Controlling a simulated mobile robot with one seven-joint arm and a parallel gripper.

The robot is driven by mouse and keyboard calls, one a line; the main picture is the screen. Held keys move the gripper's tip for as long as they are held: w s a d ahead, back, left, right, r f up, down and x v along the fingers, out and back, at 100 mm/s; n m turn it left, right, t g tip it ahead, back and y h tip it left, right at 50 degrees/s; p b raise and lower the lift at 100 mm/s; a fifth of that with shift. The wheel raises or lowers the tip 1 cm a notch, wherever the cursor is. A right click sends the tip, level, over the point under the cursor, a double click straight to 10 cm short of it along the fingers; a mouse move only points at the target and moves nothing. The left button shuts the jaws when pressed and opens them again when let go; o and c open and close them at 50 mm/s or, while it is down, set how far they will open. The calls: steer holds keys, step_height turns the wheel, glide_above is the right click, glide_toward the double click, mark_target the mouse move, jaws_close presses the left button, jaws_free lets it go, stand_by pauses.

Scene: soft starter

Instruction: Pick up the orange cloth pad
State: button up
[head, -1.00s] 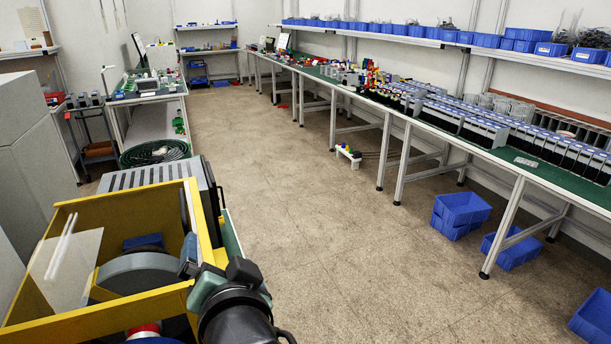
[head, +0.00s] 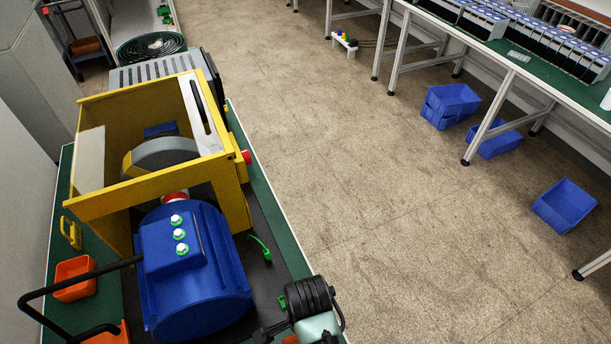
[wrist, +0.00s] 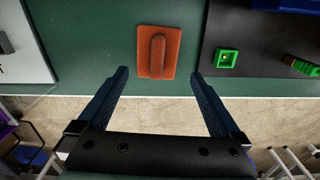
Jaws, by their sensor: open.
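The orange cloth pad (wrist: 171,67) lies flat on the green bench top in the wrist view, with a raised rounded ridge along its middle. My gripper (wrist: 158,75) is open and empty, its two dark fingers spread wide. The pad sits ahead of and between the fingertips in the picture, with a gap on each side; its height below them is hard to tell. In the head view my wrist (head: 312,298) is over the bench's right edge, and the fingers are not clearly visible there. A small orange patch (head: 290,340) beside it may be the pad.
A dark mat (wrist: 219,84) with a green part (wrist: 227,59) lies right of the pad. The bench's edge runs close by, with floor beyond. In the head view a blue motor (head: 190,270) and yellow guard frame (head: 235,190) stand left of my wrist. Orange bins (head: 75,290) are farther left.

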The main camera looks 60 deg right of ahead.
steer(key=shift+s+a+f, duration=0.15)
steer(key=shift+s+f, duration=0.05)
steer(key=shift+f, duration=0.3)
steer(key=shift+w+a+f+p, duration=0.15)
steer(key=shift+f+p, duration=0.1)
steer(key=shift+f, duration=1.05)
steer(key=shift+w+a+f+p, duration=0.1)
steer(key=shift+f+p, duration=0.15)
steer(key=shift+f, duration=1.05)
steer(key=c, duration=1.1)
steer(key=shift+s, duration=0.1)
steer(key=shift+r, duration=0.1)
step_height(320, 180, up, 10)
steer(key=shift+f+b, duration=0.1)
steer(key=shift+b, duration=0.2)
